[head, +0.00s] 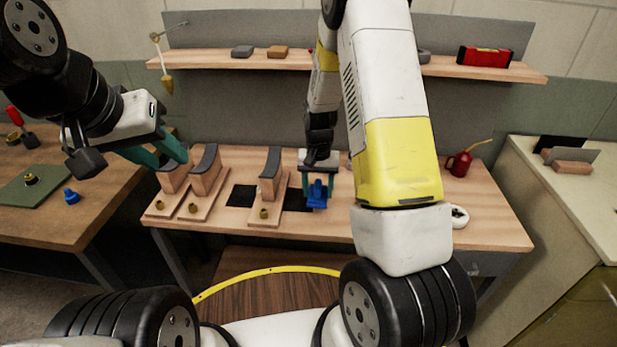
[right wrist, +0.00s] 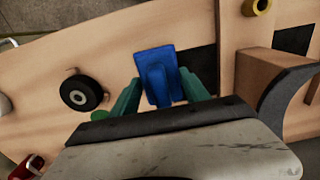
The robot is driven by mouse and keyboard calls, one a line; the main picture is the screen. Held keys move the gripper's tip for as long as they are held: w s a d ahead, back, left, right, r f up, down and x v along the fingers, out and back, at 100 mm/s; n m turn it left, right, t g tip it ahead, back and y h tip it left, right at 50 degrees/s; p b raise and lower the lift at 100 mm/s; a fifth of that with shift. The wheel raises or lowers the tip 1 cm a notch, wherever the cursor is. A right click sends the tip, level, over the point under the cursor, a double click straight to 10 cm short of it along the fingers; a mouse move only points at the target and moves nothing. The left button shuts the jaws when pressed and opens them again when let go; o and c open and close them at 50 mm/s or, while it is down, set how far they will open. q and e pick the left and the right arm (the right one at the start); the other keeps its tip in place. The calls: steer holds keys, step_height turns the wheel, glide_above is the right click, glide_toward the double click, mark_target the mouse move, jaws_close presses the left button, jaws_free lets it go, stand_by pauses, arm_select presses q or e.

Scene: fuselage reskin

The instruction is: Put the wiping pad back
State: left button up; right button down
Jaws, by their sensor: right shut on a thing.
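The blue wiping pad (head: 317,195) is between the teal fingers of my right gripper (head: 316,188), at the middle of the workbench (head: 400,225). In the right wrist view the pad (right wrist: 155,68) shows a raised grip between the two fingers (right wrist: 160,95), which are shut on it. The pad is beside a dark square (head: 295,197) on the bench top; I cannot tell whether it touches the wood. My left gripper (head: 165,152) is raised at the left, fingers apart and empty, over the bench's left end.
Wooden stands with dark curved tops (head: 205,170) (head: 271,172) stand left of the pad. Another dark square (head: 242,195) lies between them. A black-and-white round thing (head: 459,216) and a red oil can (head: 461,162) are at the right. A shelf (head: 220,60) runs behind.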

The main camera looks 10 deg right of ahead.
mark_target(318, 195)
steer(key=shift+w+d, duration=0.2)
steer(key=shift+w, duration=0.35)
steer(key=shift+w+d+f, duration=0.1)
steer(key=shift+w+f, duration=0.2)
steer(key=shift+f, duration=1.55)
steer(key=shift+f, duration=0.15)
steer(key=c, duration=0.6)
jaws_free()
steer(key=shift+o, duration=0.2)
